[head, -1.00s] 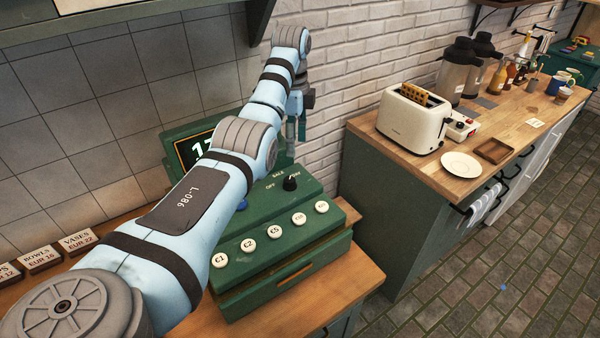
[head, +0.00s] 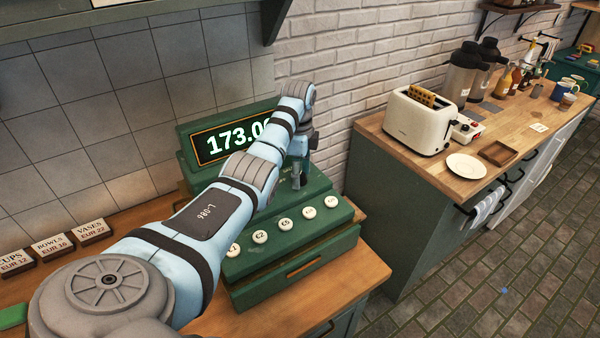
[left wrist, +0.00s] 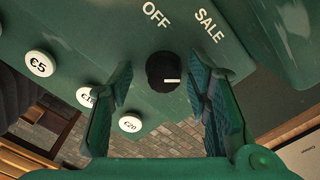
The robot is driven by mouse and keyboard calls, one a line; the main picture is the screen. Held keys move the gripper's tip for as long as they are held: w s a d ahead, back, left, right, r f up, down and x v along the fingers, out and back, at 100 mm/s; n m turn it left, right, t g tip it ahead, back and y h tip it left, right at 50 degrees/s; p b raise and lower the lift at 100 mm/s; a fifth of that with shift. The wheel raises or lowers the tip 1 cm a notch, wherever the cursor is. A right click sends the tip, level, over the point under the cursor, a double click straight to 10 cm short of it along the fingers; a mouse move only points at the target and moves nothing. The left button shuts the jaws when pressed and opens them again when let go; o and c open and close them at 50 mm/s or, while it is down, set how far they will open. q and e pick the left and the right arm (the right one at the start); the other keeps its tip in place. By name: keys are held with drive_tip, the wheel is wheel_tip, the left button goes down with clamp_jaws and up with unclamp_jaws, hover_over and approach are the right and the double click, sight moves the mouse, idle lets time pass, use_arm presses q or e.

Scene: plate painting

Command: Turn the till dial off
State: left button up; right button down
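The green till (head: 290,246) stands on the wooden counter. Its black dial (left wrist: 161,72) shows in the left wrist view, on the till top near the printed words OFF (left wrist: 155,13) and SALE (left wrist: 208,26). The dial's white mark points to the right in that picture, at neither word. My left gripper (head: 298,183) is over the till top, pointing down, and hides the dial in the head view. In the left wrist view, its two green fingers (left wrist: 162,95) are open, one on each side of the dial, with gaps between. My right gripper is not in view.
The till display (head: 225,143) is lit, partly covered by my left arm. Round white price keys (head: 285,225) line the till's front. Price blocks (head: 52,247) stand at left. A second counter at right holds a toaster (head: 420,120), a plate (head: 466,166) and bottles.

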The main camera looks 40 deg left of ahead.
use_arm(q)
drive_tip(key=shift+w+f, duration=0.1)
drive_tip(key=shift+w, duration=0.15)
drive_tip(key=c, duration=0.6)
clamp_jaws()
drive_tip(key=shift+n, duration=0.3)
drive_tip(key=n, duration=0.3)
drive_tip(key=shift+n, duration=0.3)
drive_tip(key=n, duration=0.4)
drive_tip(key=shift+n, duration=0.3)
drive_tip(key=n, duration=0.9)
